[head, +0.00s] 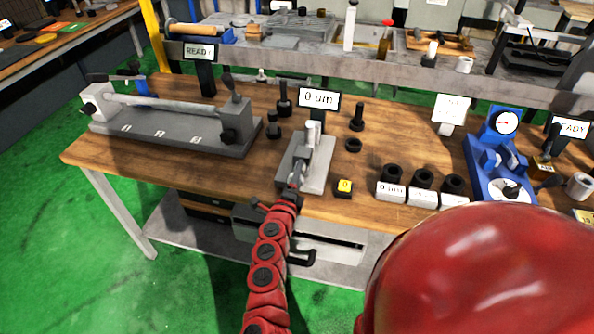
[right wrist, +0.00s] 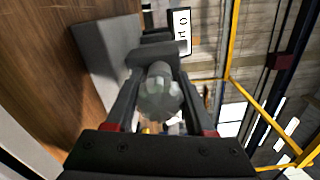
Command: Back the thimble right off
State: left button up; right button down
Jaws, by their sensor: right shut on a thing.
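The micrometer stand (head: 318,178) is a grey block near the front edge of the wooden bench, with a light upright cylinder (head: 313,133) on it. Its display (head: 319,99) behind reads "0 µm". My right gripper (head: 293,187) is at the front end of the stand. In the right wrist view its two dark fingers are closed around the thimble (right wrist: 158,92), a grey, rounded cylinder pointing at the camera. In the head view the gripper mostly hides the thimble. My left gripper is not in view.
A yellow-topped button (head: 344,187) sits right of the stand. Several black rings on labelled white blocks (head: 391,190) and a blue dial gauge (head: 486,165) stand further right. A long grey bench fixture (head: 175,134) is at left. Black plugs (head: 284,105) stand behind.

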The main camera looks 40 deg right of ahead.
jog(key=n+p, duration=0.2)
jog(key=n, duration=0.2)
jog(key=shift+n, duration=0.3)
jog(key=n+p, duration=0.2)
jog(key=n, duration=0.1)
jog(key=shift+n+p, duration=0.3)
jog(key=n+p, duration=0.2)
jog(key=n, duration=0.2)
jog(key=shift+f, duration=0.15)
jog(key=shift+f+n+p, duration=0.1)
jog(key=shift+n+p, duration=0.35)
jog(key=shift+n, duration=0.25)
jog(key=shift+c, duration=1.3)
grip_release()
